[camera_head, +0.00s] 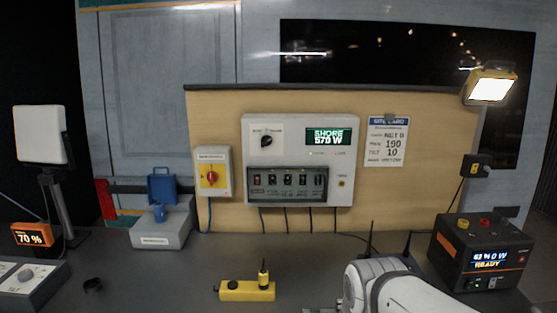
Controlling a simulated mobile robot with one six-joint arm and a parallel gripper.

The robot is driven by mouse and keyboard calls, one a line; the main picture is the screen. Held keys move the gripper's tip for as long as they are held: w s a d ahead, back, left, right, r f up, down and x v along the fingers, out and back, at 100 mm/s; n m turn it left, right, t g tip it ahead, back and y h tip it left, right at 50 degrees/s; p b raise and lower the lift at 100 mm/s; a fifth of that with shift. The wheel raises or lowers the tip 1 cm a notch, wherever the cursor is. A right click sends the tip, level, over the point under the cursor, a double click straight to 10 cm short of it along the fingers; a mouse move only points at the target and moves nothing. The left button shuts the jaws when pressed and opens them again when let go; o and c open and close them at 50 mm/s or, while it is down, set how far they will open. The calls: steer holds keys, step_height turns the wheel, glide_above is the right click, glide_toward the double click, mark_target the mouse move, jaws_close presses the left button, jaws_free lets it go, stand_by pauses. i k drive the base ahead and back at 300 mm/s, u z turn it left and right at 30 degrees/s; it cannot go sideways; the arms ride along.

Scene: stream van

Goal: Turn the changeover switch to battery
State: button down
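A white panel (248,205) is fixed to the plywood board in the middle of the head view. At its upper left is a black rotary knob (267,141) on a white plate, with small lettering above it that I cannot read surely. The panel's display (329,136) reads SHORE and what looks like 570 W. A separate box to the left has a red rotary knob (211,177) on a yellow plate; its label is too small to read. My white arm shows at the bottom, right of centre, well below the panel. My gripper is not in view.
A row of breakers (287,180) sits under the black knob. A yellow box (247,291) with a short black stub stands on the grey counter.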

mark_target(266, 140)
steer(key=z, duration=2.8)
steer(key=k, duration=1.2)
steer(key=u, duration=1.5)
steer(key=i, duration=1)
steer(key=u, duration=0.05)
